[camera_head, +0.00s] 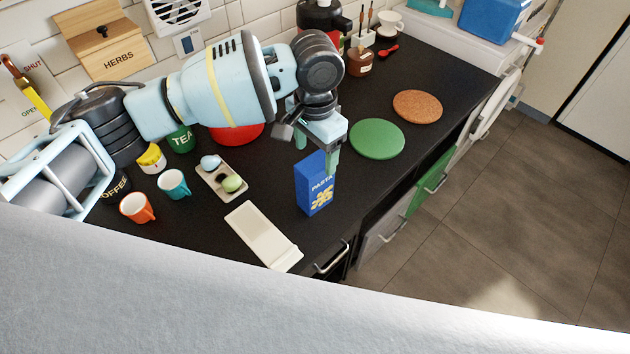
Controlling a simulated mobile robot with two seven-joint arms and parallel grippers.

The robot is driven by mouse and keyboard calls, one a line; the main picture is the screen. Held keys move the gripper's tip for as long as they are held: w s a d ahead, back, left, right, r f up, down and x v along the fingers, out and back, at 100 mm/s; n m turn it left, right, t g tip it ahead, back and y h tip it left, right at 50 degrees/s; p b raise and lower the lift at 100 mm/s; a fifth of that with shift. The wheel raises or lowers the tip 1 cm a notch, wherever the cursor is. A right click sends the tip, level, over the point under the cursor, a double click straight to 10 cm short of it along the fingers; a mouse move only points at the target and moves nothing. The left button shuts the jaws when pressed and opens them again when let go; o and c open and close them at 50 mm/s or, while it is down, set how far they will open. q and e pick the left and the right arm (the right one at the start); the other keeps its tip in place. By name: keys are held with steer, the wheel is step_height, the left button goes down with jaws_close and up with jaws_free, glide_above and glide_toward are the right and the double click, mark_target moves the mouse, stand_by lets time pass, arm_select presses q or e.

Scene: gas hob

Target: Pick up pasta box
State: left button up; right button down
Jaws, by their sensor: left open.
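A blue pasta box (316,190) with a yellow pasta picture stands upright on the black counter, near its front edge. My left gripper (316,153) is above the box, pointing down, with its green-tipped fingers apart. One finger overlaps the upper right of the box in the picture; I cannot tell whether it touches. My right gripper is not in view.
A green round mat (377,139) and a cork mat (417,106) lie right of the box. A cream board (262,236), an egg tray (222,182), a teal cup (174,184) and an orange cup (137,207) are to its left. A red bowl (237,134) is behind.

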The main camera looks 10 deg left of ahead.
mark_target(315, 163)
arm_select(q)
steer(key=shift+w+f, duration=0.15)
steer(key=shift+f, duration=0.6)
step_height(315, 163, down, 5)
steer(key=shift+w+a+f, duration=0.1)
steer(key=shift+w, duration=0.05)
jaws_close()
